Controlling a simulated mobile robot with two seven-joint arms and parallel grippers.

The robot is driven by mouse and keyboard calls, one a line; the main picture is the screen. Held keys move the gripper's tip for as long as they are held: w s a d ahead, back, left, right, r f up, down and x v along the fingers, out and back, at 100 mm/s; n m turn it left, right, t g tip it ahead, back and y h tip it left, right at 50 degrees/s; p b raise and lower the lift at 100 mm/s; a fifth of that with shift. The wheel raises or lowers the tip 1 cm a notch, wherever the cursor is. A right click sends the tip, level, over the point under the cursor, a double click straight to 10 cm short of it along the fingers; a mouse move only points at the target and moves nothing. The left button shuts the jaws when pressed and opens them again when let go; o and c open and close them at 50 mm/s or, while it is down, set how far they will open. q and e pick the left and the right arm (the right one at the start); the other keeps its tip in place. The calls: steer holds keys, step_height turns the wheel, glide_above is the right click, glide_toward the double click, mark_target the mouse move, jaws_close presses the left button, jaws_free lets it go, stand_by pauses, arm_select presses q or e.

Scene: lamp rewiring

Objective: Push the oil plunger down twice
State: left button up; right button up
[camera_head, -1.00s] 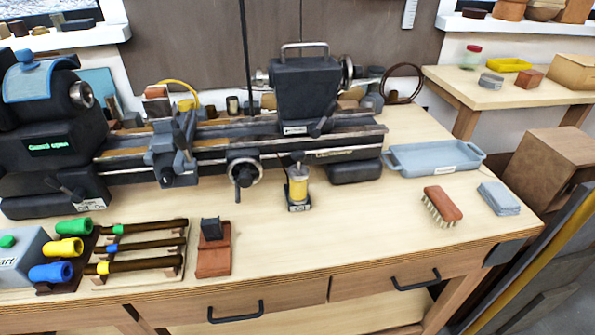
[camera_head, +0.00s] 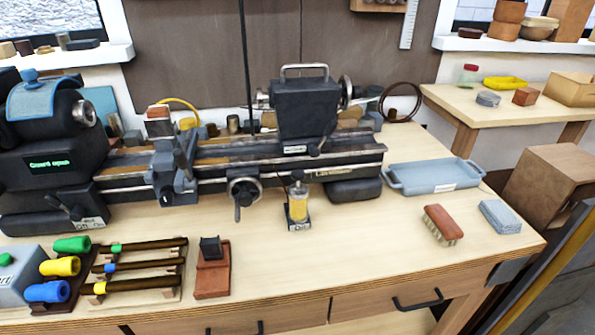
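The oiler (camera_head: 298,206) stands upright on the wooden bench in front of the lathe. It has a yellow body, a small label at its foot and a dark plunger knob (camera_head: 297,176) on top. The plunger looks raised, though it is small in view. Neither of my grippers shows in the head view, and nothing touches the oiler.
The lathe (camera_head: 240,165) fills the back of the bench, its handwheel (camera_head: 244,190) just left of the oiler. A brush (camera_head: 442,224), a grey block (camera_head: 500,215) and a blue-grey tray (camera_head: 435,178) lie right. Colored-handled tools (camera_head: 140,265) lie left.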

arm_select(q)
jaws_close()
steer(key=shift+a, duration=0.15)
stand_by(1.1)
